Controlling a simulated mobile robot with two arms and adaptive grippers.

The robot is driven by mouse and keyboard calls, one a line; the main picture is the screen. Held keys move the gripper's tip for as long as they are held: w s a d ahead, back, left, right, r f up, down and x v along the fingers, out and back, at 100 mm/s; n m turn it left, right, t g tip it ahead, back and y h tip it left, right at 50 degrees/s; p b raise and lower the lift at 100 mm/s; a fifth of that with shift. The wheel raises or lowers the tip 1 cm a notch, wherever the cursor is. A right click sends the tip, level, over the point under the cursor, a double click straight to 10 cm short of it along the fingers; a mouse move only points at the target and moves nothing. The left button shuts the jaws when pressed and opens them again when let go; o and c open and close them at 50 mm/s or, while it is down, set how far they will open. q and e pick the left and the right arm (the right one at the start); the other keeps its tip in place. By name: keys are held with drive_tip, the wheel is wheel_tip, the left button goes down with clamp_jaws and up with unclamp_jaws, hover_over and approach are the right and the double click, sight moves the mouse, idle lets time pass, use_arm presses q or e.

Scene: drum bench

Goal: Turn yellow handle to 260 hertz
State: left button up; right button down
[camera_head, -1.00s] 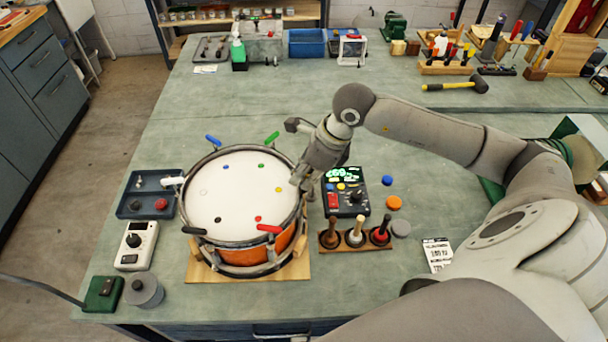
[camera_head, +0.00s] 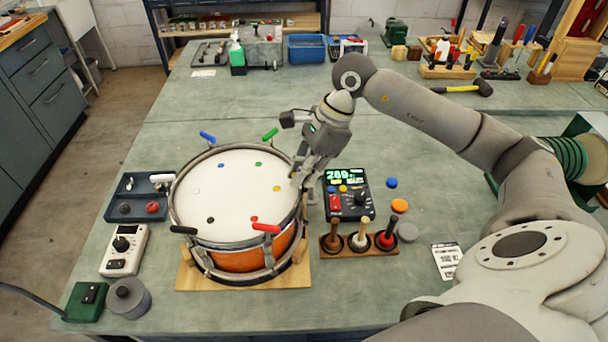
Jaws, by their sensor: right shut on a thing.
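The snare drum (camera_head: 236,190) has a white head with small coloured dots, one of them a yellow dot (camera_head: 277,188) near its right edge. My right gripper (camera_head: 297,182) reaches down at the drum's right rim beside that dot. It is shut on the yellow handle, which it hides. The tuner box (camera_head: 347,205) just right of the drum has a green lit display (camera_head: 345,176) that seems to read 289, though the small digits are hard to tell. My left gripper is out of view.
Blue (camera_head: 207,137), green (camera_head: 270,134), red (camera_head: 265,228), black (camera_head: 183,230) and white (camera_head: 161,178) handles stick out around the rim. A rack of wooden-handled tools (camera_head: 358,246) stands below the tuner.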

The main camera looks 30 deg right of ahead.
drive_tip(key=shift+r, duration=0.1)
idle(0.3)
drive_tip(key=c, duration=1.5)
unclamp_jaws()
drive_tip(key=v, duration=1.2)
